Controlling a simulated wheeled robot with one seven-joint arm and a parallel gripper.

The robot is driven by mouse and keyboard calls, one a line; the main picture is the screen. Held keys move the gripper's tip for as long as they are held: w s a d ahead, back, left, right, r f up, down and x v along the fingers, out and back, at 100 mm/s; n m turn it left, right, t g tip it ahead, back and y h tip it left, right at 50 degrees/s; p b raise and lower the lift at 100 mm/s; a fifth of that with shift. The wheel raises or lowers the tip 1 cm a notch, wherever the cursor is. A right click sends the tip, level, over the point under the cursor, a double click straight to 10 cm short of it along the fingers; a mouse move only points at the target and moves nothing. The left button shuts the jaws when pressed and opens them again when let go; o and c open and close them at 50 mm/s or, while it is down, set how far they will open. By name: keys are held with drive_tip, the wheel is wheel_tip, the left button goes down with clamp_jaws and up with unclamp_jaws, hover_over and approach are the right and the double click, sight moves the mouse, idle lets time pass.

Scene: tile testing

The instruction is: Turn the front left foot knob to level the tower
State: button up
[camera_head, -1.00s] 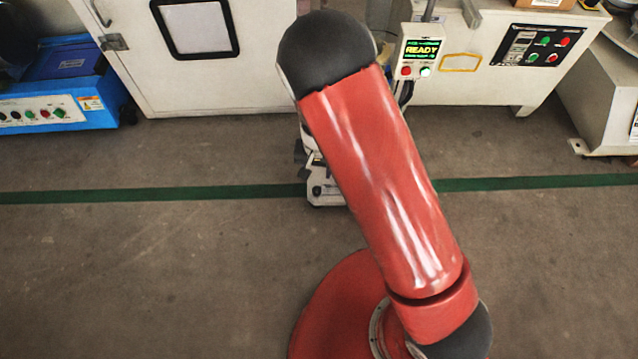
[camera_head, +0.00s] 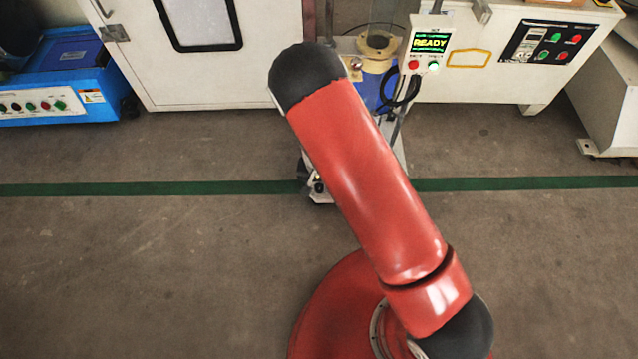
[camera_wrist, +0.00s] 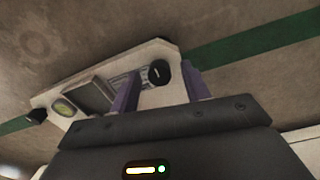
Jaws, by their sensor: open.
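In the wrist view my gripper (camera_wrist: 158,82) is open, with one purple finger on each side of a black foot knob (camera_wrist: 158,72). I cannot tell whether the fingers touch this knob. It sits at a corner of the tower's pale base plate (camera_wrist: 160,50), which also bears a round greenish bubble level (camera_wrist: 65,107) and another black knob (camera_wrist: 37,116) at the left. In the head view the tower (camera_head: 375,85) is partly hidden behind my red arm.
A control box (camera_head: 430,45) reading READY stands beside the tower, with a black cable hanging near it. A white cabinet (camera_head: 200,80) and a blue machine (camera_head: 60,75) are behind to the left. A green floor line (camera_head: 150,188) crosses open floor.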

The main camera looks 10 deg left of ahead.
drive_tip(key=c, duration=1)
drive_tip(key=shift+m, duration=0.4)
drive_tip(key=m+p, duration=0.2)
drive_tip(key=m, duration=0.1)
drive_tip(key=shift+r+m, duration=0.1)
drive_tip(key=shift+m, duration=0.3)
drive_tip(key=m+p, duration=0.1)
drive_tip(key=m, duration=0.3)
drive_tip(key=shift+m, duration=0.3)
drive_tip(key=m+p, duration=0.2)
drive_tip(key=m, duration=0.3)
drive_tip(key=shift+m+p, duration=0.75)
drive_tip(key=shift+m, duration=1.45)
